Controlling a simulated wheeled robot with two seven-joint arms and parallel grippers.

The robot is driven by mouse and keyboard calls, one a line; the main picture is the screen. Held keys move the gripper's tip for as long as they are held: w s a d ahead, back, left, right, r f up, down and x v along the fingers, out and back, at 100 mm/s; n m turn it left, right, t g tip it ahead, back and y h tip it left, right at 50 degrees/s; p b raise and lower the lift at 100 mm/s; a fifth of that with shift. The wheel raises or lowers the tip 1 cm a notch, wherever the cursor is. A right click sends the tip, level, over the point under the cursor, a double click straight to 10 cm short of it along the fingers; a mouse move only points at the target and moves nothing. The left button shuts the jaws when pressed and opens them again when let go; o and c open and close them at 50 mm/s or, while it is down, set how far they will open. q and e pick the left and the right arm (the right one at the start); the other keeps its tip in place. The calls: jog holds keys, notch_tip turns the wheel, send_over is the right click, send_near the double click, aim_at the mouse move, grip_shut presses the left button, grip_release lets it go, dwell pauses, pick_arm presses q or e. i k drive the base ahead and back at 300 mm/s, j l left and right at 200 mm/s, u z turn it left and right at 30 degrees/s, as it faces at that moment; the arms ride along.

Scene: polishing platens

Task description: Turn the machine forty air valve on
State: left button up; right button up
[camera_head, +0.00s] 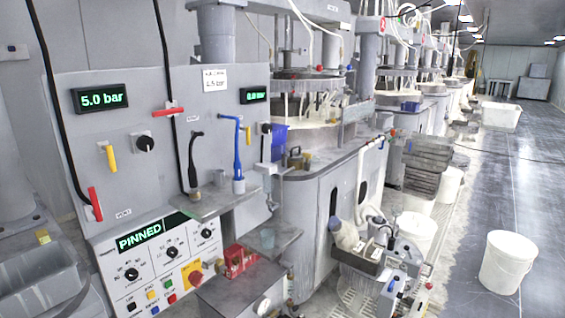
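A grey machine panel (70,137) fills the left of the view. Its left display (101,98) reads 5.0 bar; a second display (254,95) at the right is too small to read surely. A red lever (168,111) lies across a black hose, roughly level. A lower red lever (95,204) stands steeply beside a small label that seems to read VENT. A yellow lever (110,157) hangs nearly upright beside a black knob (145,144). I cannot make out a label naming machine forty or its air valve. Neither gripper is in view.
The control box (170,252) shows PINNED above knobs and buttons. A grey tray (40,285) stands lower left. White buckets (508,262) and a clear aisle lie right.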

aim_at(173, 111)
jog(key=i+u, duration=0.75)
jog(key=k+l, duration=0.05)
